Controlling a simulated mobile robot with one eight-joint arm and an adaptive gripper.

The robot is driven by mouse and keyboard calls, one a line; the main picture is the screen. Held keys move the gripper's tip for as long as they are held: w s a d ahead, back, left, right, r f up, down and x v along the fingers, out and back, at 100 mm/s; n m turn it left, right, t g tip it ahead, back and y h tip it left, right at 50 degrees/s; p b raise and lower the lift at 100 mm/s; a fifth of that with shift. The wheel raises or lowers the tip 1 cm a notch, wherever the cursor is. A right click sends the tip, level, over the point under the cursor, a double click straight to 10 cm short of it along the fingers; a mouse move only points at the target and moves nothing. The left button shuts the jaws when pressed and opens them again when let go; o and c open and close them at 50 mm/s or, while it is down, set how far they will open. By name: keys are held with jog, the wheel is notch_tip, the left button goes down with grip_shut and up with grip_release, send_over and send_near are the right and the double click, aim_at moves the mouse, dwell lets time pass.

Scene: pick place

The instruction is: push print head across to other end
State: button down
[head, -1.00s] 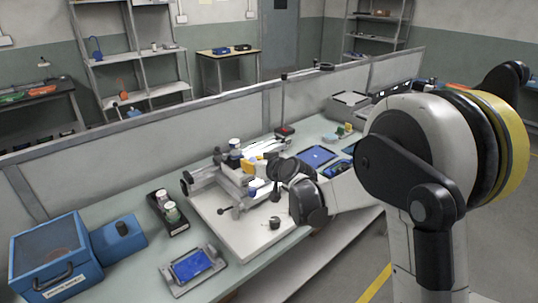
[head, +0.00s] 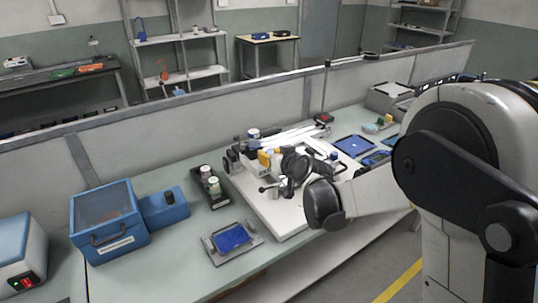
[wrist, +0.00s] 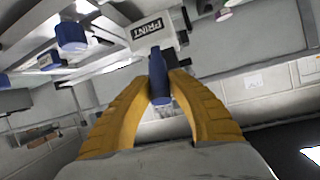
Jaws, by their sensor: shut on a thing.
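The print head (wrist: 172,40) is a white block with a PRINT label, seen in the wrist view. My gripper (wrist: 165,82) has yellow fingers shut around the blue handle (wrist: 157,66) below that block. In the head view, the yellow fingers of my gripper (head: 265,157) are beside the print head (head: 252,150), near the left end of the rails. The pale rails (head: 300,136) run clear to the right of it. My dark wrist hides part of the machine's front.
The machine's white base board (head: 285,219) lies on the bench. A black holder with jars (head: 211,186) and a blue screen-frame (head: 231,238) are to its left and front. A blue box (head: 105,221) stands farther left. A low partition runs behind the bench.

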jog(key=shift+a, duration=0.15)
jog(key=c, duration=1.2)
grip_release()
jog(key=shift+s+a, duration=0.1)
jog(key=shift+a, duration=0.1)
jog(key=shift+d, duration=0.15)
jog(key=v, duration=1.2)
jog(key=s+d+m+g+h, duration=0.1)
jog(key=s+d+h, duration=0.1)
jog(key=s+d, duration=0.4)
jog(key=s+d+f+m+g+h, duration=0.1)
jog(key=s+d+m+g+h, duration=0.1)
jog(key=s+d, duration=0.4)
jog(key=s+d+f+m+g+h, duration=0.1)
jog(key=s+d, duration=0.5)
jog(key=s, duration=0.8)
jog(key=shift+s+d+g+h, duration=0.15)
jog(key=shift+g+h, duration=0.15)
jog(key=shift+h, duration=0.5)
